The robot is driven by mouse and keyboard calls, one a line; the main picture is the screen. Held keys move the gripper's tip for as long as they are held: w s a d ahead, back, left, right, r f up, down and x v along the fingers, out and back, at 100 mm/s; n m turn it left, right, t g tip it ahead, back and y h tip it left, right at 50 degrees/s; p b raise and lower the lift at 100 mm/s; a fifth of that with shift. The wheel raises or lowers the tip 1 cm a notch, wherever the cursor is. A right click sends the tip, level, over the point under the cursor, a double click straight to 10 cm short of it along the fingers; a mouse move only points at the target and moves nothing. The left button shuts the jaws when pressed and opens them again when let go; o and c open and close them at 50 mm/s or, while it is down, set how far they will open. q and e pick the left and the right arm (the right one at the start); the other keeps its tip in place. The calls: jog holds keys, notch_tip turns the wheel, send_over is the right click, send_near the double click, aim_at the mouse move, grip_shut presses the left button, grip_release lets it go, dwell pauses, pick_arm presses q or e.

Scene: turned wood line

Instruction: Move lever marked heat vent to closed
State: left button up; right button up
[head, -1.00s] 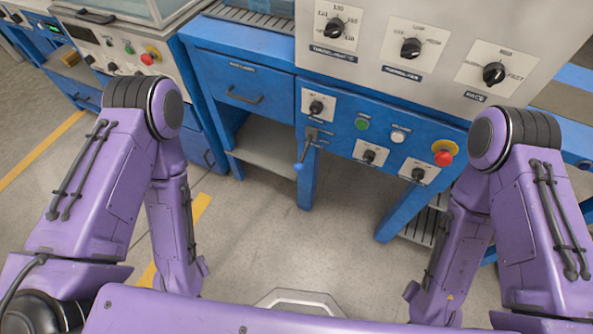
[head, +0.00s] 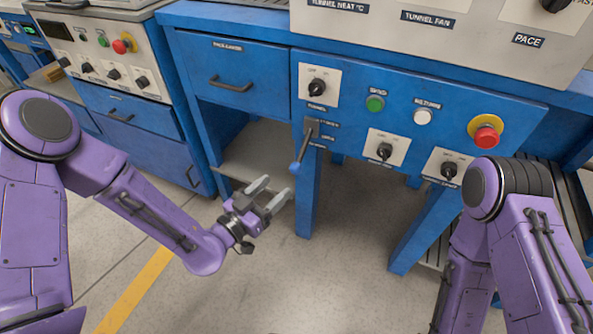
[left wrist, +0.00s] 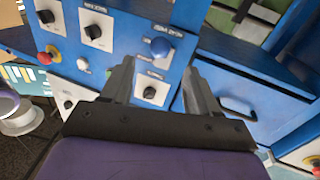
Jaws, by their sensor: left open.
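The lever (head: 302,146) hangs from the front of the blue machine, below the tunnel switch, with a blue knob at its lower end, tilted toward me and left. Small dark labels sit beside it, too small to read surely. My left gripper (head: 272,192) is open and empty, just left of and below the knob in the head view, apart from it. In the left wrist view, what appears to be the lever's blue knob (left wrist: 160,47) shows beyond the open fingertips (left wrist: 158,70). My right gripper is not in view.
A tunnel switch (head: 317,88), a green button (head: 375,103), a white button (head: 423,117) and a red stop button (head: 486,137) are on the panel. A drawer (head: 232,83) is to the left. Blue legs (head: 307,195) stand below. The floor in front is clear.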

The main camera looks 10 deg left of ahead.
aim_at(292, 172)
pick_arm(q)
jog(key=x, duration=0.9)
jog(key=shift+w+d+b, duration=0.15)
jog(key=shift+w+b, duration=0.15)
grip_shut()
